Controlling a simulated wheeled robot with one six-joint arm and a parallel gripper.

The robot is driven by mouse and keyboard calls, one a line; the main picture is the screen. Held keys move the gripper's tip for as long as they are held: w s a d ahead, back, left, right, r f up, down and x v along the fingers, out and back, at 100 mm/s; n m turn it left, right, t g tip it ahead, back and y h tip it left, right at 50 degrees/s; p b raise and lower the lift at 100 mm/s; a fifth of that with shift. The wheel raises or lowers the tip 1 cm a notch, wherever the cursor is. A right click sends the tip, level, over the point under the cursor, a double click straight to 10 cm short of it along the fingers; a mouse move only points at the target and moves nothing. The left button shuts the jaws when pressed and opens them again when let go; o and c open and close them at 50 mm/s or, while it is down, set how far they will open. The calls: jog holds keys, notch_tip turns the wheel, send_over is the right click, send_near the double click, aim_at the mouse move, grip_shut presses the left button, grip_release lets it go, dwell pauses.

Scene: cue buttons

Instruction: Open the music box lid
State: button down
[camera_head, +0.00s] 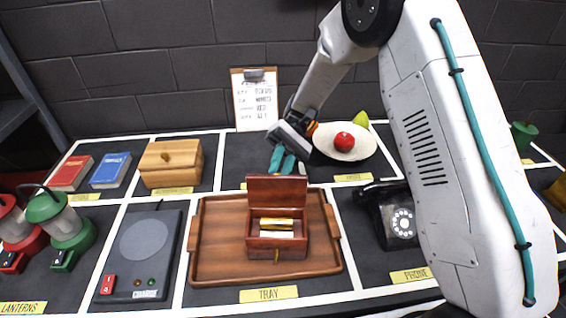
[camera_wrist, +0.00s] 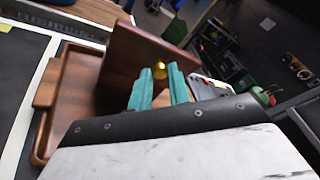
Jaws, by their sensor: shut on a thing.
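The music box (camera_head: 277,243) is a reddish-brown wooden box on the wooden tray (camera_head: 215,240). Its lid (camera_head: 277,189) stands up at the back, so the inside shows with a gold cylinder (camera_head: 277,223) and a pale strip. In the wrist view the lid (camera_wrist: 125,60) is a dark brown panel with a small gold knob (camera_wrist: 159,69) on its outer face. My gripper (camera_head: 283,160) is behind the raised lid. Its teal fingers, also in the wrist view (camera_wrist: 160,78), are shut on the knob. The lid hides part of the fingertips in the head view.
A black telephone (camera_head: 393,215) stands right of the tray. A plate (camera_head: 345,152) with fruit is behind it. A clipboard (camera_head: 255,100) leans on the wall.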

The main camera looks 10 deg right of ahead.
jog(key=shift+a+f, duration=0.1)
jog(key=shift+a, duration=0.1)
jog(key=c, duration=1.3)
grip_release()
jog(key=s+d+r, duration=0.2)
jog(key=s, duration=0.5)
jog(key=s+d+r, duration=0.2)
jog(key=s+r, duration=0.1)
jog(key=s, duration=0.5)
jog(key=shift+s, duration=0.3)
jog(key=shift+d, duration=0.1)
